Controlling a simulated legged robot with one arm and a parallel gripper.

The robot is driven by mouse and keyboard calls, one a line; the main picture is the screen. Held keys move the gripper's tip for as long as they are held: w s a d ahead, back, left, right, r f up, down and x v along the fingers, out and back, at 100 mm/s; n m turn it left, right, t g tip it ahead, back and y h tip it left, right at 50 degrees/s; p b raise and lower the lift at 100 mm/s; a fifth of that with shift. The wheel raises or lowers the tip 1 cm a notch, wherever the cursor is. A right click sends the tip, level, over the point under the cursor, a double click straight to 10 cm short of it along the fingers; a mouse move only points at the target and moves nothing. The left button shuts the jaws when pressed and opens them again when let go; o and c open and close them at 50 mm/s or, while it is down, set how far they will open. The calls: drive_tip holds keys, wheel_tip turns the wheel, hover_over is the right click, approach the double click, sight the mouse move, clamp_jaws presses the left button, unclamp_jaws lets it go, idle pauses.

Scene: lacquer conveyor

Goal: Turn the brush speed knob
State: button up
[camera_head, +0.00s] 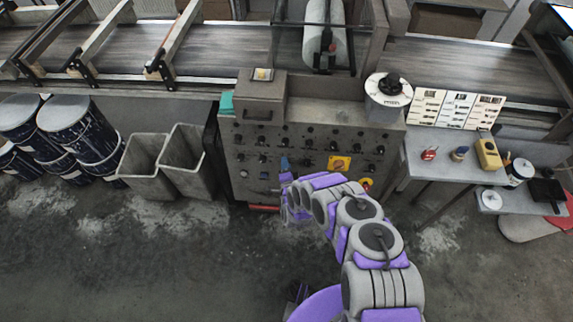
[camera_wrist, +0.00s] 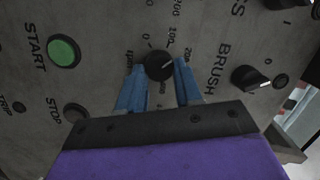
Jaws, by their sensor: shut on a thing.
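A round black knob (camera_wrist: 158,66) with a pale pointer line sits on the grey panel in the wrist view. A number scale with marks such as 0, 100 and 200 rings it, and the word BRUSH is printed beside it. The blue fingers of my gripper (camera_wrist: 159,85) are on either side of this knob, shut on it. The fingers hide part of the scale. In the head view my gripper (camera_head: 285,165) is at the front of the control panel (camera_head: 238,140), and the held knob cannot be made out there.
In the wrist view, another black knob (camera_wrist: 252,78) is to the right. A green START button (camera_wrist: 64,52) and a STOP button (camera_wrist: 75,113) are to the left. In the head view, a yellow-backed switch (camera_head: 339,163) is right of my gripper, and grey bins (camera_head: 185,163) stand left.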

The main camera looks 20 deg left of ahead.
drive_tip(key=shift+s+a+n+g+h, duration=0.2)
drive_tip(key=shift+n+h, duration=0.3)
drive_tip(key=shift+n, duration=1.9)
drive_tip(key=shift+w+a+n+g+h, duration=0.1)
drive_tip(key=shift+n+g+h, duration=0.35)
drive_tip(key=shift+n, duration=1.95)
drive_tip(key=shift+s+a+n+g+h, duration=0.15)
drive_tip(key=shift+n+h, duration=0.4)
drive_tip(key=shift+n, duration=1.85)
drive_tip(key=o, duration=1)
drive_tip(key=shift+w+a+r, duration=0.1)
drive_tip(key=shift+o, duration=0.2)
drive_tip(key=shift+r, duration=0.15)
